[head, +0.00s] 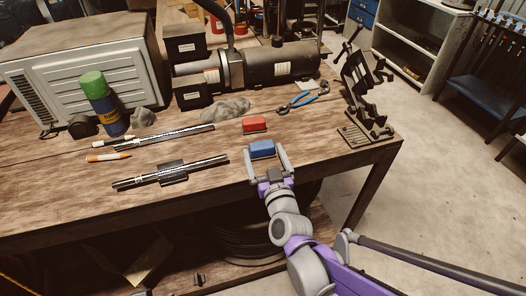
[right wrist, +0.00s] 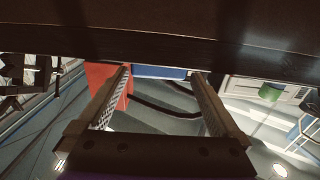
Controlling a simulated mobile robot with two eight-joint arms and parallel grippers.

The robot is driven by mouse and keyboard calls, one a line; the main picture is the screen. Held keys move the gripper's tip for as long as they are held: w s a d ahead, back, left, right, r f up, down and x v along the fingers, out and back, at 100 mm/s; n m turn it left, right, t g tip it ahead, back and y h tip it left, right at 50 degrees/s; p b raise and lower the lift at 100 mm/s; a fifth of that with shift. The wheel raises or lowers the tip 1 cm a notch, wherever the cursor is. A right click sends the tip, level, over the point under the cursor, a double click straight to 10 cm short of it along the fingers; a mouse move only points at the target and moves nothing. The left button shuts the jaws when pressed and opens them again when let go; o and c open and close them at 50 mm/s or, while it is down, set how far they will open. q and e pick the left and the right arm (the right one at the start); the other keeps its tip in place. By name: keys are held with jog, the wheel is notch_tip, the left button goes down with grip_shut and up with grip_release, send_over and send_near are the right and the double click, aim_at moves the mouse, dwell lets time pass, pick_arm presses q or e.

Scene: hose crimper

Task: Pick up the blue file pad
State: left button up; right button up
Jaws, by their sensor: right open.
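The blue file pad (head: 261,148) lies on the wooden workbench (head: 215,200) near its front edge, just in front of a red block (head: 254,125). My right gripper (head: 266,155) reaches in from the front edge and is open. Its two fingers stand to the left and right of the blue pad; whether either touches it I cannot tell. In the right wrist view, a strip of the blue pad (right wrist: 158,72) shows between the fingertips (right wrist: 161,75), under the dark band at the top; the rest is hidden. My left gripper is not in view.
Left of the pad lie a dark rod with a bracket (head: 172,173), another rod (head: 172,137) and an orange-and-white marker (head: 108,157). Blue-handled pliers (head: 303,98) lie behind. A black stand (head: 366,95) is at the right end. The bench right of the pad is clear.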

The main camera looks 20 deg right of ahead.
jog(key=w, duration=0.6)
jog(key=shift+w+d+r, duration=0.15)
jog(key=shift+w+d, duration=0.05)
jog(key=shift+w, duration=0.15)
jog(key=shift+s, duration=0.1)
jog(key=c, duration=1.3)
jog(key=shift+o, duration=0.2)
notch_tip(320, 180, up, 10)
jog(key=p, duration=0.2)
